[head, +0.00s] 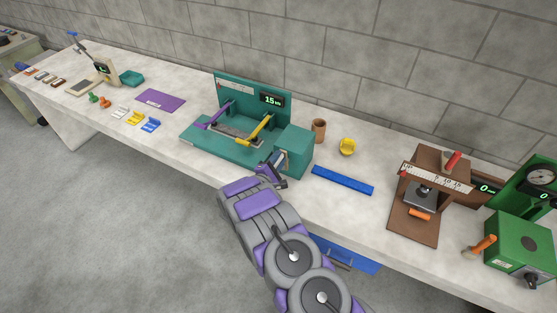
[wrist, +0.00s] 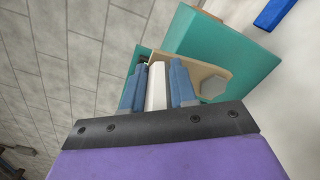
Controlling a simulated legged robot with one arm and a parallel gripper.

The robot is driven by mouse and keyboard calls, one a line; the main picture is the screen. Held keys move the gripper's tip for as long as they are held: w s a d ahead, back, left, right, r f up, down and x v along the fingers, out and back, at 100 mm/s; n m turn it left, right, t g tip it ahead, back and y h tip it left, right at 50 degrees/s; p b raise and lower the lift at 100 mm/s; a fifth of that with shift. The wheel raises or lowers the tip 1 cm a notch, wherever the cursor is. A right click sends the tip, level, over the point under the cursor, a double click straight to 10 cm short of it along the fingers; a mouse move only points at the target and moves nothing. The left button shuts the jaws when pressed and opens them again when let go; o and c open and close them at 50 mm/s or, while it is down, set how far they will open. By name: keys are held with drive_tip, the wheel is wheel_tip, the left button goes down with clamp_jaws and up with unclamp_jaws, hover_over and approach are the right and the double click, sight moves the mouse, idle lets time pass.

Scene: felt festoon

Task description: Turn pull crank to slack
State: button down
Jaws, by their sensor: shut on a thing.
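The teal pull rig (head: 253,92) stands on the bench, with a teal box (head: 295,146) at its right end. Its display (head: 271,100) reads about 15; the unit is too small to be sure. My gripper (head: 272,168) is at the front of this box. In the wrist view, my gripper's two blue-grey fingers (wrist: 157,80) are shut on the white handle of the pull crank (wrist: 157,90). The crank's beige arm (wrist: 207,72) and grey hub (wrist: 214,89) show beside the fingers, against the teal box. In the head view my arm and gripper mostly hide the crank.
A purple clamp (head: 216,115) and a yellow clamp (head: 260,131) sit on the rig. A blue bar (head: 343,180), a brown cup (head: 319,130) and a yellow cup (head: 347,147) lie to the right. A brown stand (head: 415,215) and a green machine (head: 520,248) are farther right.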

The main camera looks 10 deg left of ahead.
drive_tip(key=shift+s+f, duration=0.15)
drive_tip(key=shift+f, duration=0.2)
drive_tip(key=c, duration=1.3)
unclamp_jaws()
drive_tip(key=o, duration=0.4)
drive_tip(key=shift+a, duration=0.3)
drive_tip(key=shift+r, duration=0.15)
drive_tip(key=shift+s, duration=0.1)
drive_tip(key=v, duration=1.7)
drive_tip(key=shift+b, duration=0.45)
drive_tip(key=shift+a, duration=0.1)
